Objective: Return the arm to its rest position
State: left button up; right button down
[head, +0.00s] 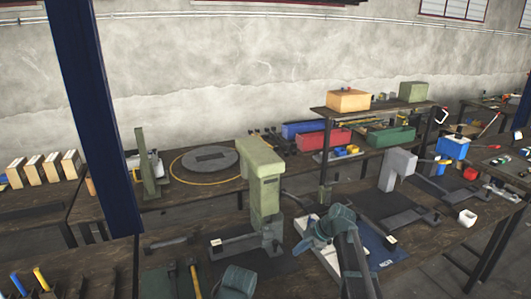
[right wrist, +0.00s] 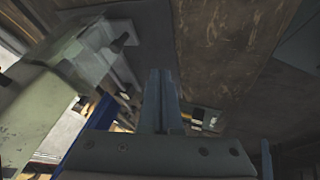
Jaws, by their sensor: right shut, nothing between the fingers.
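My right arm (head: 345,250) comes up from the bottom of the head view, right of the middle. Its right gripper (head: 305,243) is low over the front workbench, just right of the green rivet press (head: 262,180). In the right wrist view the two fingers of the right gripper (right wrist: 162,85) lie together, shut and empty. The pale green press body (right wrist: 35,110) fills the left of that view, apart from the fingers as far as I can tell. My left gripper does not show.
A grey press (head: 398,168) stands farther right on the bench, with a white cup (head: 467,217) near it. A blue mat (head: 382,250) lies beside my right arm. A shelf (head: 375,112) with bins stands behind. A dark blue post (head: 95,110) crosses the left side.

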jog(key=s+a+f+m+g+h, duration=0.1)
jog(key=s+a+m+h, duration=0.2)
jog(key=s+m, duration=0.4)
jog(key=s+a+f+m+g+h, duration=0.2)
jog(key=s+m, duration=0.6)
jog(key=s, duration=1.2)
jog(key=a+h, duration=0.2)
jog(key=a, duration=0.1)
jog(key=shift+s+a+f+m, duration=0.2)
jog(key=shift+s+a+m, duration=0.1)
jog(key=shift+a, duration=0.1)
